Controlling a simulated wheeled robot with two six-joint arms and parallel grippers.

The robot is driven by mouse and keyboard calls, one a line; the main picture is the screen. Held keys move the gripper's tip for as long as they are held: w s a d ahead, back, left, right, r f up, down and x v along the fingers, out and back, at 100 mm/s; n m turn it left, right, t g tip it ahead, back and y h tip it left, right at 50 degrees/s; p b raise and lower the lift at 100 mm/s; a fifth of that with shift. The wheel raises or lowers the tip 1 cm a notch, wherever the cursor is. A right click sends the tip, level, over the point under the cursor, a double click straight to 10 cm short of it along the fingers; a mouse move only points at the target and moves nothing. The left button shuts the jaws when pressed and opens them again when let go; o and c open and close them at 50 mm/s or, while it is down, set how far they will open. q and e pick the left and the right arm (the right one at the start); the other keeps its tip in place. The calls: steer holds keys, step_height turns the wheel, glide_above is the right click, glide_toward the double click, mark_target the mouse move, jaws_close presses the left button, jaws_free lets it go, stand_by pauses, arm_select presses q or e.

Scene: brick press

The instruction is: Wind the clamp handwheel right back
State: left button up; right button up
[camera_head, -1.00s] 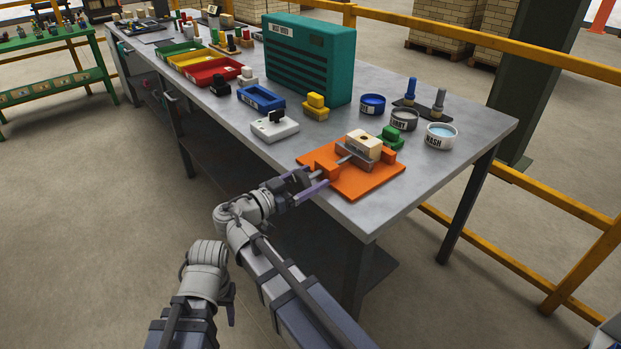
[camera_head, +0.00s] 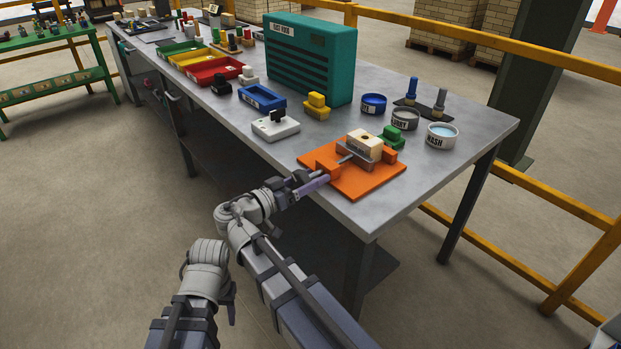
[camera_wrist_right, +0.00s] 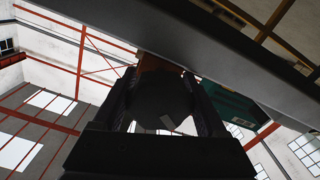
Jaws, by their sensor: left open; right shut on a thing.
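The orange clamp base (camera_head: 372,187) sits at the near corner of the grey bench, with a pale block (camera_head: 364,142) and a grey clamp jaw on it. The screw (camera_head: 345,159) runs from the jaw toward my right arm. My right gripper (camera_head: 318,183) is at the screw's outer end, just off the bench edge, shut on the handwheel. In the right wrist view the dark handwheel (camera_wrist_right: 162,100) lies between the two fingers; in the head view the gripper mostly hides it. My left gripper (camera_head: 230,303) hangs low at the left, open, mostly hidden by its arm.
Labelled round pots, including a wash pot (camera_head: 441,136), are to the right. The floor in front is clear.

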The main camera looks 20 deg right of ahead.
stand_by(0.3)
steer(key=o, duration=1.3)
steer(key=shift+a, duration=0.1)
